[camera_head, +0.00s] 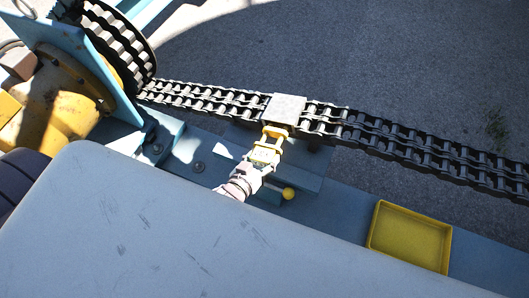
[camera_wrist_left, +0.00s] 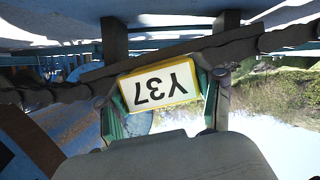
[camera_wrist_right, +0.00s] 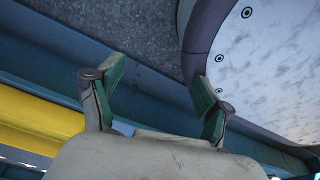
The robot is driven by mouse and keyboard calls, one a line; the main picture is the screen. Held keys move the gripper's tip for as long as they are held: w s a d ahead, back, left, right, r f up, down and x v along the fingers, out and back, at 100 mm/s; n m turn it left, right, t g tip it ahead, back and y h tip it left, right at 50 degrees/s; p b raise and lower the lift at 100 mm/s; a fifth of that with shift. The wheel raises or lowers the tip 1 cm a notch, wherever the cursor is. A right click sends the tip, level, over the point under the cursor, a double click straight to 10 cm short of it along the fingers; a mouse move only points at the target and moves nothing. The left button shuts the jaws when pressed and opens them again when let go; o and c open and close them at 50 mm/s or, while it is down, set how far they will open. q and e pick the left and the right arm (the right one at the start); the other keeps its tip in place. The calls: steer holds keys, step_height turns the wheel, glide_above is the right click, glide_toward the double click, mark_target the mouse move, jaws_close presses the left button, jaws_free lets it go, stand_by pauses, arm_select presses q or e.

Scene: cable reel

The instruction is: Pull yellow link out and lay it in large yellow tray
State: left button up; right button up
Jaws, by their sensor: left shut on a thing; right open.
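The yellow link (camera_head: 275,131) is at the near edge of the chain (camera_head: 387,137), just below a square grey plate (camera_head: 285,108). My left gripper (camera_head: 266,157) is shut on it. The large yellow tray (camera_head: 410,237) lies at the lower right and looks empty. My right gripper (camera_wrist_right: 155,95) is open and empty in its wrist view, and not in the head view.
A yellow ball knob (camera_head: 289,193) sticks out right of my left gripper. A toothed sprocket (camera_head: 117,45) stands at the upper left. The blue bench (camera_head: 345,211) is clear between knob and tray. A yellow surface (camera_wrist_right: 35,115) shows in the right wrist view.

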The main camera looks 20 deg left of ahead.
mark_target(260, 165)
arm_select(q)
steer(key=shift+s+r, duration=0.1)
steer(key=shift+s, duration=0.3)
steer(key=shift+s+p, duration=0.35)
steer(key=shift+s, duration=0.8)
steer(key=shift+s+a+p, duration=0.15)
steer(key=shift+s+p, duration=0.55)
steer(key=shift+s, duration=1.4)
arm_select(e)
steer(key=s+d+f, duration=0.1)
steer(key=s+f, duration=0.1)
steer(key=s, duration=0.5)
steer(key=shift+s+f+g, duration=0.25)
steer(key=shift+f+g, duration=0.05)
steer(key=shift+f, duration=0.05)
arm_select(q)
step_height(260, 165, up, 3)
steer(key=p, duration=0.3)
steer(key=shift+r+p, duration=0.2)
steer(key=shift+p, duration=0.15)
step_height(260, 165, up, 6)
steer(key=p, duration=0.6)
steer(key=shift+f, duration=0.25)
arm_select(e)
step_height(260, 165, up, 9)
steer(key=s, duration=0.2)
steer(key=shift+s+d, duration=0.2)
steer(key=shift+d, duration=0.25)
